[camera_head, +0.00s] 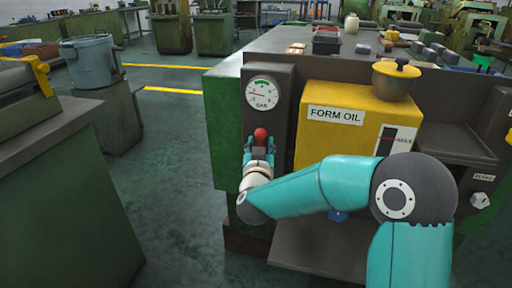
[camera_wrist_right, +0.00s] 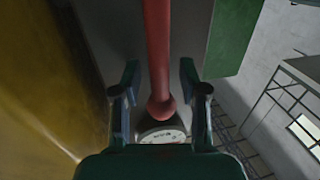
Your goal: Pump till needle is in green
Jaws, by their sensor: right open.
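The round pressure gauge (camera_head: 264,94), marked BAR, sits on a dark panel at the machine's front left corner. Its green band is at the top of the dial; the red needle points left, outside the green. Below the gauge is the red knob of the pump lever (camera_head: 261,134). My right gripper (camera_head: 259,150) is at the lever, just below the knob. In the right wrist view the red lever (camera_wrist_right: 157,50) runs between the two spread fingers of the open gripper (camera_wrist_right: 159,85), with a gap on both sides. The gauge's edge (camera_wrist_right: 163,136) shows beyond the knob. My left gripper is out of view.
The floor between cabinet and machine is clear.

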